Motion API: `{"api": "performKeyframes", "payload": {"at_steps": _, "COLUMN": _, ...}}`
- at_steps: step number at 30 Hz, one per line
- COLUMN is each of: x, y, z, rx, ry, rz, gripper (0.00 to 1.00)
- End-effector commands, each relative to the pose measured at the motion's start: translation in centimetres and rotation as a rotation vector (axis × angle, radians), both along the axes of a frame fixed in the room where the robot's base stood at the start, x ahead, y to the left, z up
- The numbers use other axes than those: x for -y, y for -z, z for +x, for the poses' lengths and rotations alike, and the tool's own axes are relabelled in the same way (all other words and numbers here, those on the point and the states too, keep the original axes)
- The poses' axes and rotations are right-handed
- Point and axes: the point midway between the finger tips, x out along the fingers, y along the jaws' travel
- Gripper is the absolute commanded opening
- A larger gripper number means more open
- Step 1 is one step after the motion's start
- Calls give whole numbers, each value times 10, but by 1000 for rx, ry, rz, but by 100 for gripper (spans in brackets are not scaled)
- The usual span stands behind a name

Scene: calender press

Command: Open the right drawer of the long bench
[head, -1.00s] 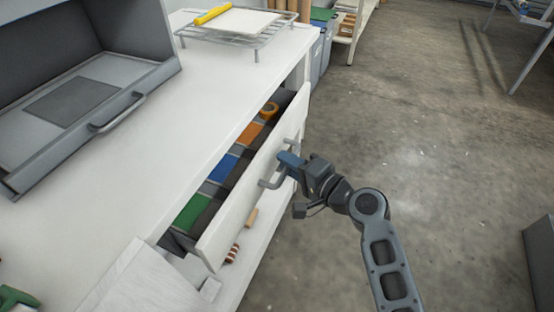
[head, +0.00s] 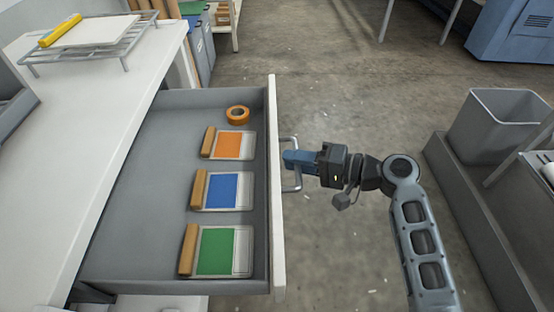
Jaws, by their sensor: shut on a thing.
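The drawer (head: 277,220) of the long white bench (head: 75,150) stands far out, with its grey inside in full view. It holds an orange tape roll (head: 237,114) and three pads with wooden edges, orange (head: 229,146), blue (head: 224,191) and green (head: 217,250). On its white front is a grey bar handle (head: 296,178). My gripper (head: 291,161) is shut on this handle, coming from the right. The fingers hide part of the bar.
A wire rack (head: 100,45) with a white board and a yellow roller stands on the bench top. A grey bin (head: 497,125) and a low dark ledge (head: 465,190) are at the right. Bare concrete floor lies between the drawer and the ledge.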

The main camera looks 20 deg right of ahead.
Motion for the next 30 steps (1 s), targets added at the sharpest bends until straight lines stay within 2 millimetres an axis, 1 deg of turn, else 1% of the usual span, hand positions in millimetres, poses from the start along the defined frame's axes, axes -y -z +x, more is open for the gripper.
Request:
{"api": "performKeyframes", "payload": {"at_steps": 3, "x": 6, "y": 1, "z": -3, "rx": -2, "ry": -1, "rz": -1, "gripper": 0}}
{"api": "performKeyframes", "payload": {"at_steps": 6, "x": 8, "y": 1, "z": -3, "rx": -2, "ry": -1, "rz": -1, "gripper": 0}}
{"api": "performKeyframes", "payload": {"at_steps": 16, "x": 9, "y": 1, "z": -3, "rx": -2, "ry": 0, "rz": -1, "gripper": 0}}
{"api": "performKeyframes", "payload": {"at_steps": 17, "x": 9, "y": 1, "z": -3, "rx": -2, "ry": 0, "rz": -1, "gripper": 22}}
{"api": "performKeyframes", "payload": {"at_steps": 18, "x": 9, "y": 1, "z": -3, "rx": -2, "ry": 0, "rz": -1, "gripper": 25}}
{"api": "performKeyframes", "payload": {"at_steps": 26, "x": 10, "y": 0, "z": -4, "rx": 0, "ry": 1, "rz": -1, "gripper": 25}}
{"api": "performKeyframes", "payload": {"at_steps": 30, "x": 20, "y": -2, "z": -13, "rx": 0, "ry": 2, "rz": -1, "gripper": 25}}
